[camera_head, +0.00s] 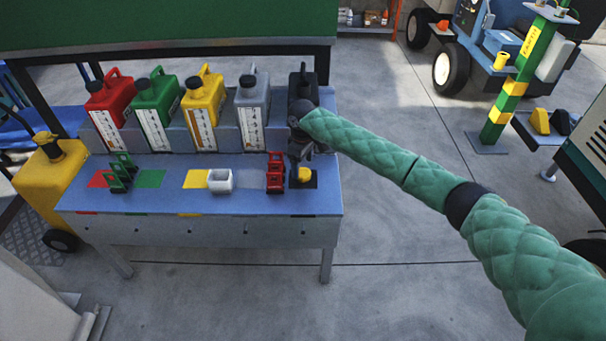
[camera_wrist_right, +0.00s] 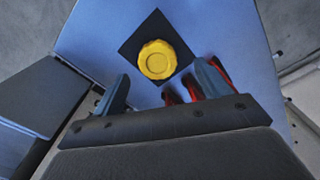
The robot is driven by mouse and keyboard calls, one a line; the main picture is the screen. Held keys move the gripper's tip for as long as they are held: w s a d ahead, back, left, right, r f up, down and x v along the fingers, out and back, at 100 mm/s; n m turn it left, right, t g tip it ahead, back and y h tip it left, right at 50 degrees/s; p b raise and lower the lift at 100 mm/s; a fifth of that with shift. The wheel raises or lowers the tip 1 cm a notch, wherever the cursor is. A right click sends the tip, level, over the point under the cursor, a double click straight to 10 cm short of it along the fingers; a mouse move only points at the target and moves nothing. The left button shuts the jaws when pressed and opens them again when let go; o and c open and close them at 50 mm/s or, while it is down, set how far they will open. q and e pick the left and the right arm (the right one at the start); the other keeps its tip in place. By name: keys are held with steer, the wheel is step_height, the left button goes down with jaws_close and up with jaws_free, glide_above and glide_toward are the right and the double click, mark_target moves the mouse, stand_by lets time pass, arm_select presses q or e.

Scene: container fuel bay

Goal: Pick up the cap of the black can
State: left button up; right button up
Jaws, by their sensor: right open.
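The black can (camera_head: 302,78) stands at the right end of the row of cans, partly hidden by my right arm. A round yellow cap (camera_head: 304,175) lies on a black square (camera_head: 311,183) at the bench's right end. In the right wrist view the yellow cap (camera_wrist_right: 157,59) has a ridged rim and sits on the black square (camera_wrist_right: 134,45). My right gripper (camera_head: 302,155) is open and empty, pointing down over this end of the bench. In the wrist view its fingertips (camera_wrist_right: 162,85) are apart, with the cap just beyond them. My left gripper is out of view.
A red clamp-like object (camera_head: 275,172) stands close left of the cap and shows behind the right finger. A white cup (camera_head: 220,181) and a green object (camera_head: 122,172) stand further left on the blue bench (camera_head: 150,200). Red, green, yellow and grey cans stand behind.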

mark_target(303, 172)
steer(key=shift+w+f, duration=0.2)
steer(key=shift+f, duration=2.4)
steer(key=shift+d, duration=0.1)
steer(key=c, duration=1.1)
steer(key=shift+o, duration=0.2)
steer(key=shift+r, duration=0.15)
